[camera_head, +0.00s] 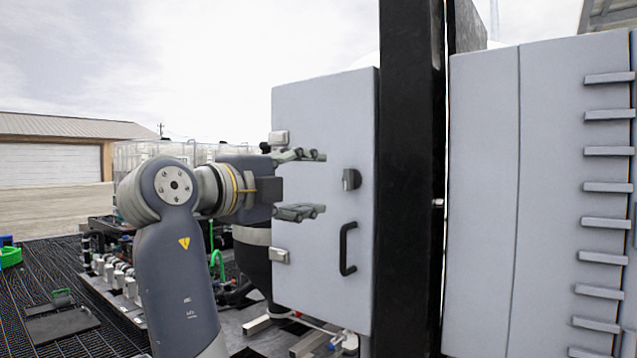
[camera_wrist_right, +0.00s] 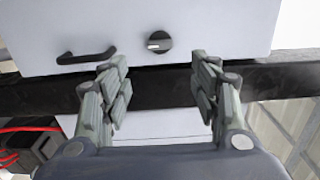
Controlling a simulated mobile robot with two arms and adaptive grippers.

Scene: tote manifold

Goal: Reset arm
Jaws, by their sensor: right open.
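My right gripper (camera_head: 312,184) is open and empty in front of a grey cabinet door in the head view. Its two fingers lie one above the other, pointing right. In the right wrist view the gripper (camera_wrist_right: 160,92) shows its fingers spread wide with nothing between them. My left gripper is not in view.
The grey cabinet door (camera_head: 310,110) has a black handle (camera_head: 347,248) and a knob (camera_head: 351,179). A black post (camera_head: 410,180) stands right of it, then a larger grey cabinet (camera_head: 485,200). Pipes and fittings (camera_head: 112,275) lie low at left on dark grating (camera_head: 95,340).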

